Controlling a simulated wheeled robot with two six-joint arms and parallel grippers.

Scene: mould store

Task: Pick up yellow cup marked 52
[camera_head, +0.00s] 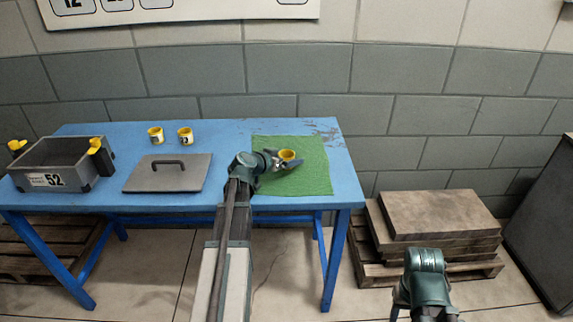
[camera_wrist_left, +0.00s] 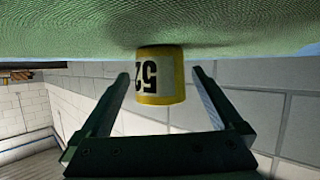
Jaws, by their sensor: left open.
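The yellow cup marked 52 (camera_head: 287,155) stands upright on the green mat (camera_head: 310,182) at the right of the blue table. In the left wrist view the cup (camera_wrist_left: 160,85) appears upside down, its white label reading 52. My left gripper (camera_head: 283,160) is open around the cup; in the left wrist view its two fingers (camera_wrist_left: 161,76) lie on either side of it, with gaps between. Only part of my right arm shows at the lower right of the head view; its gripper is not seen.
Two more yellow cups, a left one (camera_head: 155,135) and a right one (camera_head: 186,137), stand at the table's back. A grey lid (camera_head: 140,180) with a handle and a grey box marked 52 (camera_head: 70,180) are to the left. Pallets (camera_head: 440,215) stand right of the table.

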